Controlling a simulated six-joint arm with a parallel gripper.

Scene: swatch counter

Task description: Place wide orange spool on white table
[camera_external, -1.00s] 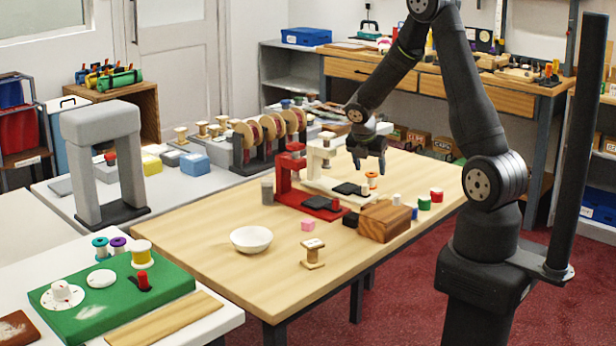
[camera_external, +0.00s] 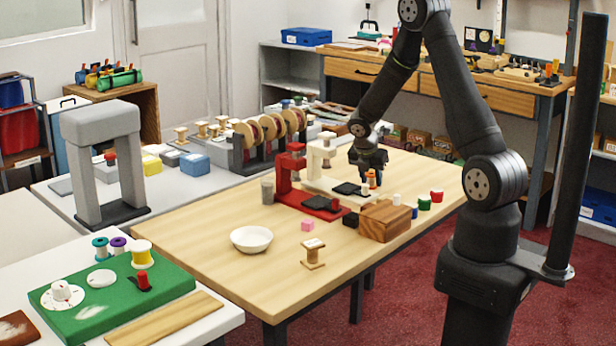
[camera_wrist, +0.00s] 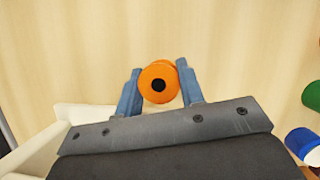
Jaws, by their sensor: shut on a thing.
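The orange spool (camera_external: 371,179) stands upright on the wooden table, close to the cream-white machine. My gripper (camera_external: 371,175) is down at it, its fingers shut on the spool. In the wrist view the round orange top of the spool (camera_wrist: 159,82), with a dark centre hole, sits between the two blue-grey fingers of my gripper (camera_wrist: 160,90). A white-topped table (camera_external: 48,206) with a grey arch lies to the left of the wooden table. Another white surface (camera_external: 215,322) is at the front left. I cannot tell whether the spool touches the wood.
A wooden box (camera_external: 385,222), a red machine (camera_external: 292,180) and the cream-white machine (camera_external: 316,170) stand near my gripper. Green (camera_external: 425,202) and red (camera_external: 437,195) spools are to the right. The wooden table's left front is clear.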

